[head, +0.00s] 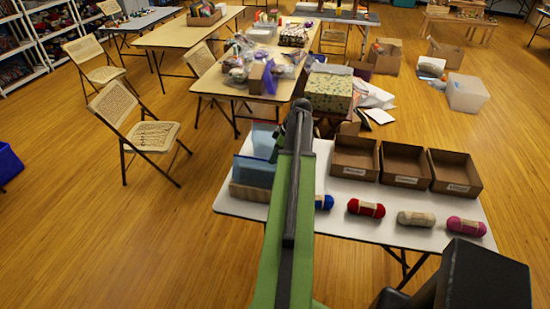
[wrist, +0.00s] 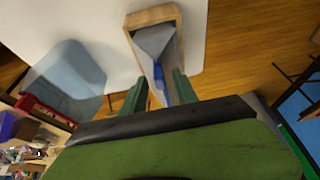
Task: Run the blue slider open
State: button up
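In the wrist view, a narrow wooden-framed box (wrist: 176,22) stands at the white table's edge, with a grey-white sloped panel inside. A bright blue piece (wrist: 160,86), apparently the blue slider, shows in its near end. My gripper (wrist: 158,94) has its two green fingers apart, one on each side of the blue piece in the picture. I see no clear contact, and the dark gripper body hides the lower part. In the head view, a wooden base with a blue panel (head: 253,172) stands at the table's left end, partly beside my green arm.
The white table (head: 332,221) holds several cardboard boxes (head: 404,164) and several yarn skeins (head: 366,208). A pale blue translucent object (wrist: 68,82) lies left of the wooden box in the wrist view. A patterned box (head: 329,92) and folding chairs (head: 152,136) stand beyond.

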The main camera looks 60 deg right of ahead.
grip_shut()
dwell(1.3)
